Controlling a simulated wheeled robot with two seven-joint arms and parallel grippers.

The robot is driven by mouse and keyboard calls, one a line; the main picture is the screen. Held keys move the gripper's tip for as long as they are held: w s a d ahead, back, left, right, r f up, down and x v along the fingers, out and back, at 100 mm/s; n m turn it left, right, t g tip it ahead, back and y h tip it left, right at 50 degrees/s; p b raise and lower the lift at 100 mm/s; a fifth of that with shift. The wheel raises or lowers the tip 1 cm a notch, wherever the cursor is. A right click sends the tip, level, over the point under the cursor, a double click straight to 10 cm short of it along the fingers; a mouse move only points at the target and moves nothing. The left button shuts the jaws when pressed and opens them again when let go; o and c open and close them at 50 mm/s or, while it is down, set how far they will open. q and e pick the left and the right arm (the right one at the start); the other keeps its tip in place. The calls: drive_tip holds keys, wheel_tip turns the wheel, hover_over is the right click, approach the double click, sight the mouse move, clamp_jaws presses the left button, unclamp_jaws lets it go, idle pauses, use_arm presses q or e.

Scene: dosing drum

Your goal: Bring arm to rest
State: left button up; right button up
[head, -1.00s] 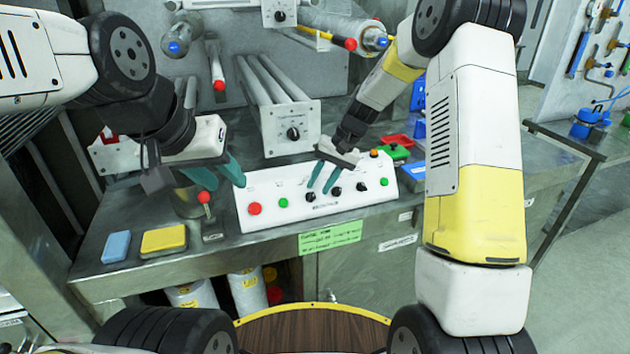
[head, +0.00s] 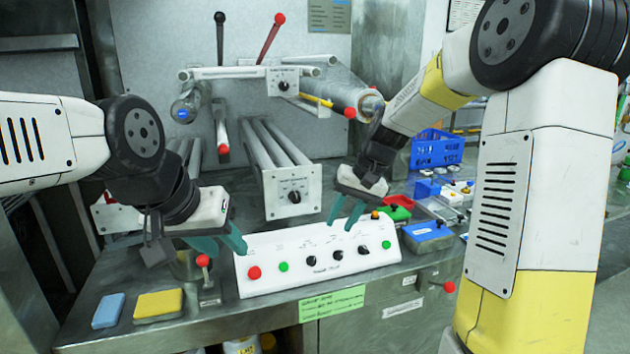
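My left gripper (head: 222,246) is at the left of the white control panel (head: 317,257), near its upper left corner. Its teal fingers are apart, with nothing seen between them. My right gripper (head: 344,213) is above the right half of the panel, with its teal fingers pointing down. Its fingers are apart and hold nothing. Whether the fingertips touch the panel cannot be told. The panel carries a red button (head: 254,273), green buttons (head: 283,267) and several black knobs (head: 337,255).
A red-knobbed lever (head: 203,261) stands beside my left gripper. A blue sponge (head: 108,311) and a yellow sponge (head: 158,304) lie at the front left. Roller units (head: 295,190) stand behind the panel. Blue and red containers (head: 428,236) crowd the right.

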drive_tip(key=s+d+r+t+h, duration=0.1)
drive_tip(key=s+d+r+t, duration=0.1)
drive_tip(key=s, duration=0.9)
drive_tip(key=s+d+r+t+h, duration=0.1)
drive_tip(key=s+d+r, duration=0.4)
drive_tip(key=s, duration=0.6)
drive_tip(key=shift+s+r+t, duration=0.2)
drive_tip(key=shift+r+t, duration=0.4)
drive_tip(key=shift+t, duration=0.3)
